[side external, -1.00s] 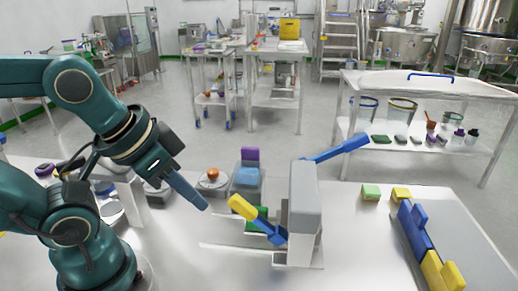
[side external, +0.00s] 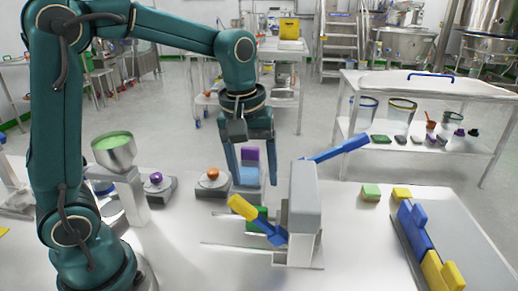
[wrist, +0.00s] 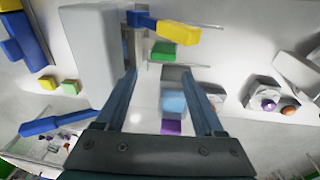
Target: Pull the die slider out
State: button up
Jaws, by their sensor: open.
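A grey press (side external: 303,195) stands on the bench, also in the wrist view (wrist: 92,50). A blue arm with a yellow grip (side external: 241,207) sticks out on its left side, over thin rails (side external: 222,244); this arm is at the top of the wrist view (wrist: 175,30). A green block (side external: 256,215) sits behind the arm and shows in the wrist view (wrist: 163,52). I cannot tell which part is the die slider. My gripper (side external: 254,188) points down, open and empty, left of the press and above the bench. Its fingers (wrist: 158,72) are apart from the arm.
A blue lever (side external: 335,148) juts from the press's upper right. A light blue block (side external: 249,177) with a purple block (side external: 250,154) stands behind the fingers. A grey tray (side external: 465,235) with blue and yellow pieces lies right.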

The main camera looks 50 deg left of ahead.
aim_at(258, 207)
jog(key=shift+g, duration=0.7)
jog(key=f, duration=0.2)
jog(key=w+f, duration=0.1)
jog(key=f, duration=0.1)
jog(key=shift+a, duration=0.2)
jog(key=shift+f, duration=2.75)
jog(key=shift+s, duration=0.1)
grip_shut()
